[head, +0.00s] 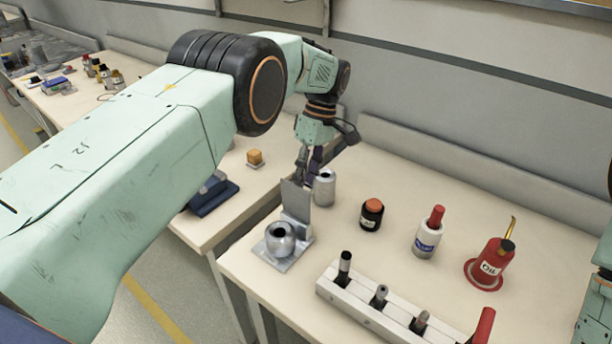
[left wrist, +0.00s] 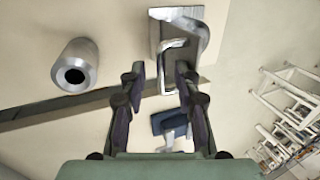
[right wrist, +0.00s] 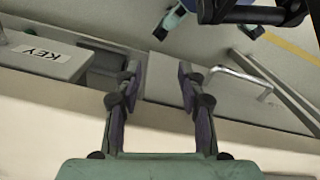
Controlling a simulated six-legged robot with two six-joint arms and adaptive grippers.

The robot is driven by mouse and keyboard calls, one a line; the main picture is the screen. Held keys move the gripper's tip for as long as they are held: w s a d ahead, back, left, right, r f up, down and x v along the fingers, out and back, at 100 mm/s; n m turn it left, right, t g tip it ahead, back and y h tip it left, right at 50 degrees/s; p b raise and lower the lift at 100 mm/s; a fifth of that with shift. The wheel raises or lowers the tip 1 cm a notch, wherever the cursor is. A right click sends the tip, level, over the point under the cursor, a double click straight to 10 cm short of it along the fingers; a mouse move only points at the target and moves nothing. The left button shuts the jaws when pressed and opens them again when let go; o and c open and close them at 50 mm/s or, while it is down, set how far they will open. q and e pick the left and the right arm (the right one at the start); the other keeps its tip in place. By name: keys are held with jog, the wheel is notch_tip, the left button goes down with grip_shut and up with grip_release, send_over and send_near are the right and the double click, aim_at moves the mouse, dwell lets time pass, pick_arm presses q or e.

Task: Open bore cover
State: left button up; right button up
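The bore fixture (head: 293,258) stands at the front left of the bench, with a round metal bore (head: 280,238) facing up, uncovered. A flat grey cover plate (head: 296,199) stands upright behind the bore. My left gripper (head: 303,174) is above and behind the plate, fingers pointing down. In the left wrist view, my left gripper (left wrist: 160,76) is open, and a metal loop (left wrist: 180,54) on the fixture shows just beyond its fingertips; I cannot tell whether they touch. My right gripper (right wrist: 157,75) is open and empty, away from the fixture.
A metal cylinder (head: 325,188) stands close behind the plate; it also shows in the left wrist view (left wrist: 75,66). A black jar (head: 371,215), a white bottle (head: 428,235), a red oil can (head: 489,264) and a pin rack (head: 362,312) stand to the right.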

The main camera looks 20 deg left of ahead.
pick_arm(q)
notch_tip(320, 180, up, 10)
dwell(0.5)
